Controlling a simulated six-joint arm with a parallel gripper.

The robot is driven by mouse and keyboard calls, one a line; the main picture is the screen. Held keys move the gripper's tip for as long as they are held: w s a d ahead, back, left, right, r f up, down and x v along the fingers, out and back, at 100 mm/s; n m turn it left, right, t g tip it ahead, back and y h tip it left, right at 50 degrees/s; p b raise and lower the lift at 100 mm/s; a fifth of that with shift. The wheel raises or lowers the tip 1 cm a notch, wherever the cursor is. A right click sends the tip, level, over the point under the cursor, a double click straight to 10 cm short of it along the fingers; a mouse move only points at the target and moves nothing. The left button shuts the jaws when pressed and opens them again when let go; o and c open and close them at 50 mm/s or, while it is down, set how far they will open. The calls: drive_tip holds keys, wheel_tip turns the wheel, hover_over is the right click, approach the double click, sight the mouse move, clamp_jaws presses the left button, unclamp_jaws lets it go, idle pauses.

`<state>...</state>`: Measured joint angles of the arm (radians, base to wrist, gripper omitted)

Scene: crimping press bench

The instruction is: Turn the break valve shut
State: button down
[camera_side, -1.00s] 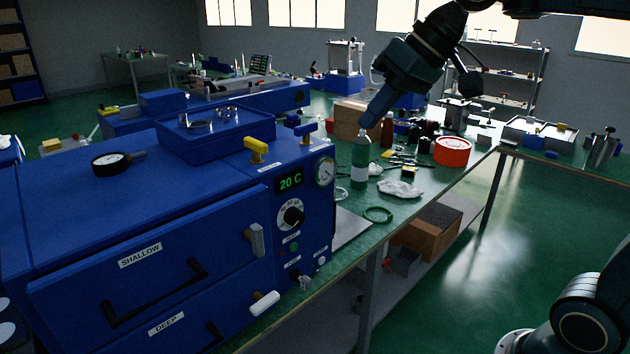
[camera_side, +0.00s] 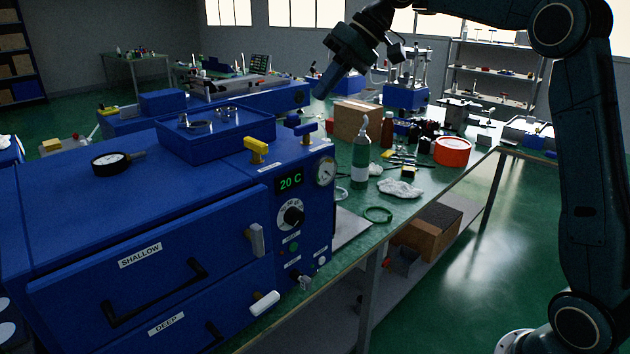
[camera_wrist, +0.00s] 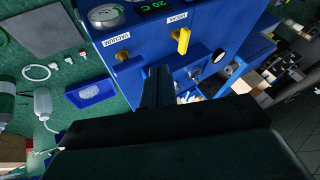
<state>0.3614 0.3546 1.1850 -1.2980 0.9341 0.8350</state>
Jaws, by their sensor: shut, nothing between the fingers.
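The yellow valve handle (camera_side: 256,149) stands on top of the blue cabinet (camera_side: 190,225), and it also shows in the wrist view (camera_wrist: 182,40). A small label beside it is hard to read; it is likely the break valve. A blue valve handle (camera_side: 306,129) stands to its right; the VACUUM label (camera_wrist: 117,38) is near that side in the wrist view. My gripper (camera_side: 319,95) is shut and empty, above and behind the cabinet's right end, apart from both handles. Its fingers (camera_wrist: 158,86) point toward the cabinet and hide part of its top.
A green bottle (camera_side: 360,155), brown box (camera_side: 356,117) and red round container (camera_side: 452,151) stand on the bench to the right. The space above the handles is free.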

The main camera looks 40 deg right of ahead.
sight(256, 151)
drive_tip(key=shift+w+a+f, duration=0.1)
drive_tip(key=shift+f, duration=0.05)
drive_tip(key=x, duration=0.8)
drive_tip(key=shift+w+a+f, duration=0.1)
drive_tip(key=shift+a+f, duration=0.1)
drive_tip(key=shift+f, duration=0.15)
drive_tip(key=a, duration=0.2)
drive_tip(key=shift+w+a+f, duration=0.2)
drive_tip(key=shift+a+f, duration=0.1)
drive_tip(key=shift+a, duration=0.85)
